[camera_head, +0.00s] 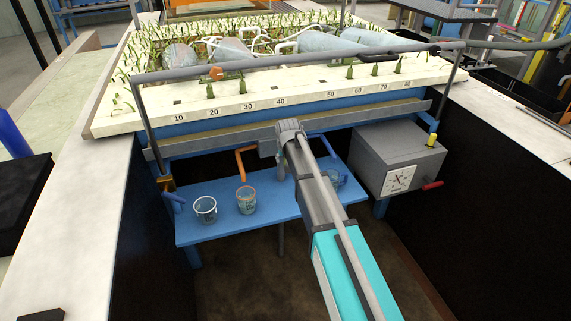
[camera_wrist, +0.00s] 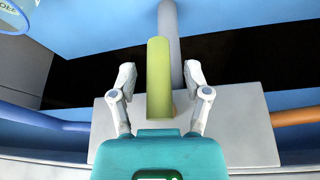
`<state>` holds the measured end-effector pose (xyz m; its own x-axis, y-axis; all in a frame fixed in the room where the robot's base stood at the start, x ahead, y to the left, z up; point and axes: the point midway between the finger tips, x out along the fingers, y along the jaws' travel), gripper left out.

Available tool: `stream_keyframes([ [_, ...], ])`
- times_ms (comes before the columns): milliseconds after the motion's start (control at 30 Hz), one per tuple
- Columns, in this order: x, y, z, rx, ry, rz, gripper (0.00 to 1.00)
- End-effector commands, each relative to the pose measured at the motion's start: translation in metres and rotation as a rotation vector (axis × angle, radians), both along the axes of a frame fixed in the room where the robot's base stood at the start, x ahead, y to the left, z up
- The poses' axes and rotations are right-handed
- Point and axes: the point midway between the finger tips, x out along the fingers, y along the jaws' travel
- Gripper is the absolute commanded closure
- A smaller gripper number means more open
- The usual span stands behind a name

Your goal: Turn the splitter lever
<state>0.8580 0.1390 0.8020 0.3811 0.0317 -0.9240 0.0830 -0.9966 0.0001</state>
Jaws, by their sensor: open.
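In the wrist view, a yellow-green lever (camera_wrist: 158,70) stands out from the light grey splitter box (camera_wrist: 236,130). My gripper (camera_wrist: 160,68) is open, with one finger on each side of the lever and a visible gap on both sides. Whether the fingertips reach the lever's depth is hard to tell. In the head view, the grey splitter box (camera_head: 267,149) shows below the flume's front edge, partly behind my arm. The lever and my fingers are hidden there.
An orange pipe (camera_head: 240,158) and a blue pipe (camera_head: 328,146) leave the splitter on either side. A blue shelf (camera_head: 215,230) below holds cups, including a clear one (camera_head: 205,210) and an orange-rimmed one (camera_head: 246,200). A grey box with a dial (camera_head: 398,178) stands right.

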Motion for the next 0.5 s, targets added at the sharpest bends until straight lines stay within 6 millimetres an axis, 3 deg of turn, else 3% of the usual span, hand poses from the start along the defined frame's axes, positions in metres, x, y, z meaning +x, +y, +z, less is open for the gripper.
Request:
stream_keyframes([
  [500,0.0028,0.0001,-0.0065,0.000,0.000,0.000,0.38],
])
